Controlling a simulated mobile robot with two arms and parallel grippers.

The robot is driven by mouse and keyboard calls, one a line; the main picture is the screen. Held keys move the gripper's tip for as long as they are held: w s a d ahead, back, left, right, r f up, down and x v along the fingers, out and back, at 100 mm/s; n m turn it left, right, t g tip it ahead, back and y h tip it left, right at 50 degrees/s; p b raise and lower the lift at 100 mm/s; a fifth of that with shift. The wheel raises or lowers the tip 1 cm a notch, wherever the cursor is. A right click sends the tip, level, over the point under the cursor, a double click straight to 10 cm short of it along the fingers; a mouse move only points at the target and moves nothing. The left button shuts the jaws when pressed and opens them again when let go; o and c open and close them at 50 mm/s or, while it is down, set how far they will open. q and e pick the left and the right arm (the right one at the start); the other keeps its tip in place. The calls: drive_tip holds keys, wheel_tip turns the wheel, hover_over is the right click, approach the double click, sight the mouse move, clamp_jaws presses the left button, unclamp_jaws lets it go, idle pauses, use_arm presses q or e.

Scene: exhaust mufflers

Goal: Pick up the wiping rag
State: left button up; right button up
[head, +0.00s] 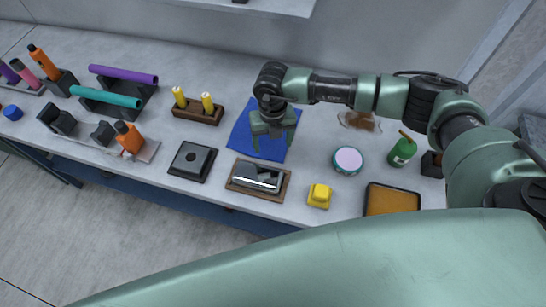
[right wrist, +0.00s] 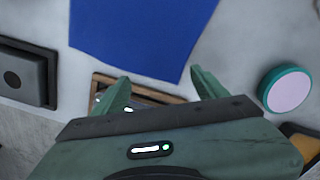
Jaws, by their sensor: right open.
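A flat blue cloth (head: 241,136), which looks like the wiping rag, lies on the grey bench in the middle of the head view. It also fills the top middle of the right wrist view (right wrist: 140,30). My right gripper (head: 272,143) is over the cloth in the head view and covers part of it. In the right wrist view its two fingers (right wrist: 160,86) are spread apart with nothing between them. They point toward the cloth's lower edge and do not hold it. I cannot tell the exact height above it. My left gripper is not in view.
Close in front of the cloth is a wooden tray (head: 235,187) with a metal part. A black square block (head: 190,160) is to its left. A yellow object (head: 319,195), a round teal-rimmed tin (head: 347,160) and a green bottle (head: 402,152) stand to the right. A wooden holder (head: 196,115) is left of the cloth.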

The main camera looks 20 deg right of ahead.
sight(272, 156)
drive_tip(key=f+b, duration=0.1)
drive_tip(key=f, duration=0.1)
drive_tip(key=f+b, duration=0.1)
drive_tip(key=f, duration=0.1)
drive_tip(key=shift+a+b, duration=0.2)
drive_tip(key=shift+b, duration=0.1)
drive_tip(key=shift+f, duration=0.15)
drive_tip(key=shift+s, duration=0.1)
clamp_jaws()
wheel_tip(272, 156, up, 12)
drive_tip(key=p, duration=0.7)
